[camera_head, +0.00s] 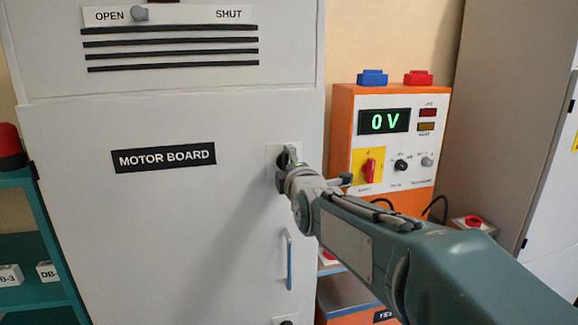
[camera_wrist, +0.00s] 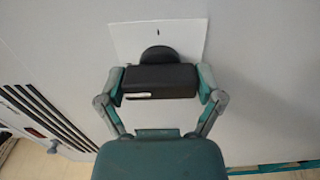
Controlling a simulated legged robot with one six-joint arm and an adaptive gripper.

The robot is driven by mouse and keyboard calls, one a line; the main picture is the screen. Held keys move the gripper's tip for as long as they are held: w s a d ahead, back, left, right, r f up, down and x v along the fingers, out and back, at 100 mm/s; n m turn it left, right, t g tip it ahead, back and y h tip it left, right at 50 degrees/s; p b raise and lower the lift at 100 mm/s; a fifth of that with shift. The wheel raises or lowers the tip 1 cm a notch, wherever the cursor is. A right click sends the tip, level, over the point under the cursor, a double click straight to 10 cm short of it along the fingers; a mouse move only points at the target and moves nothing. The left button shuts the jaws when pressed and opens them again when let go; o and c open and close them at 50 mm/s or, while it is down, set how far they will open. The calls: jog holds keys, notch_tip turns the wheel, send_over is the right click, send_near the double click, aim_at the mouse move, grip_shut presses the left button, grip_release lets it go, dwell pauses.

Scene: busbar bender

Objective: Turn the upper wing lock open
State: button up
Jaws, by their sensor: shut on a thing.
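The upper wing lock (camera_wrist: 160,80) is a black wing with a round hub on a white plate (camera_wrist: 190,32), on the grey cabinet door. In the wrist view my gripper (camera_wrist: 160,84) is shut on the wing, one finger at each end. The wing lies across the picture, with a short white mark on its edge. A small dark mark shows on the plate beyond the hub. In the head view my gripper (camera_head: 287,164) is at the lock, right of the MOTOR BOARD label (camera_head: 164,157), and hides most of it.
The grey door (camera_head: 150,230) has a blue handle (camera_head: 289,260) below the lock and a lower lock (camera_head: 286,321) at the picture's bottom edge. An orange test unit (camera_head: 342,130) reading 0 V stands close on the right. A teal shelf (camera_head: 45,215) stands left.

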jog(key=shift+a+f, duration=0.1)
jog(key=shift+f, duration=0.2)
jog(key=o, duration=1)
jog(key=shift+o, duration=0.3)
jog(key=shift+a, duration=0.1)
jog(key=shift+r, duration=0.1)
jog(key=v, duration=1.2)
jog(key=s+d+f+m+g+h, duration=0.2)
jog(key=s+d+f+m+g, duration=0.4)
jog(key=s+f+m, duration=0.3)
jog(key=s+d+f+m+g+h, duration=0.3)
jog(key=s+d+f+m+g, duration=0.2)
jog(key=s+f+m, duration=0.5)
jog(key=s+d+m, duration=0.2)
jog(key=s, duration=0.1)
jog(key=shift+s+d+g, duration=0.3)
jog(key=shift+d+g, duration=0.1)
